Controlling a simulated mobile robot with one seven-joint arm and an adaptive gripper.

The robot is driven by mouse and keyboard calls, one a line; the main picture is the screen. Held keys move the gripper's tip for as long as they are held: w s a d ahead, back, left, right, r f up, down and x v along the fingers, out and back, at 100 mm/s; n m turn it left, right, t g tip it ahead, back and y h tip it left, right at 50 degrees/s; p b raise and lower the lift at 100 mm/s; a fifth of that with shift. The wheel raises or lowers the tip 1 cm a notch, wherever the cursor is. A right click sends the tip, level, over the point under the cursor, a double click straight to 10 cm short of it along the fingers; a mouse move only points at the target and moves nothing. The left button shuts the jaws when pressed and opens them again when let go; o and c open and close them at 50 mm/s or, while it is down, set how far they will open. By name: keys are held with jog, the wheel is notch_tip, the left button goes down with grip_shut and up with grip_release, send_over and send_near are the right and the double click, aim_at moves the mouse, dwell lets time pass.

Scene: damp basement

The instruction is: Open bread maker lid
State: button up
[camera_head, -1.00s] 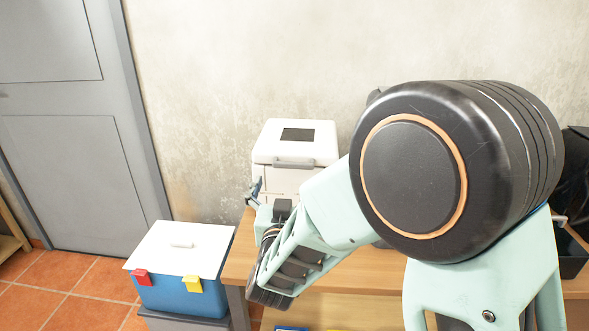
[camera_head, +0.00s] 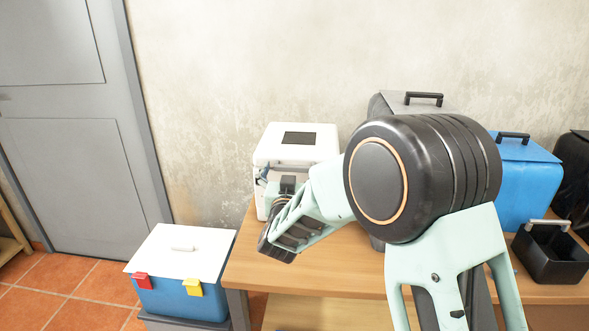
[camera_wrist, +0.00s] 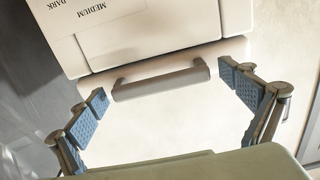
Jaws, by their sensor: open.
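The white bread maker (camera_head: 322,150) stands at the left end of the wooden table, against the wall, with a dark window on its closed lid. Its grey bar handle (camera_wrist: 160,80) shows whole in the wrist view. My gripper (camera_wrist: 164,88) is open, with one blue-padded finger near each end of the handle and nothing held. In the head view my gripper (camera_head: 275,180) is at the front of the bread maker and hides part of its front. I cannot tell from the wrist view whether the fingers touch the handle.
A blue cooler (camera_head: 183,292) with a white lid stands left of the table (camera_head: 262,270). A grey-lidded box (camera_head: 398,103), a blue box (camera_head: 528,185) and a black open basket (camera_head: 550,257) are on the right. My arm covers the table's middle.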

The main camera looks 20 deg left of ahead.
jog(key=c, duration=1.7)
jog(key=shift+r, duration=0.15)
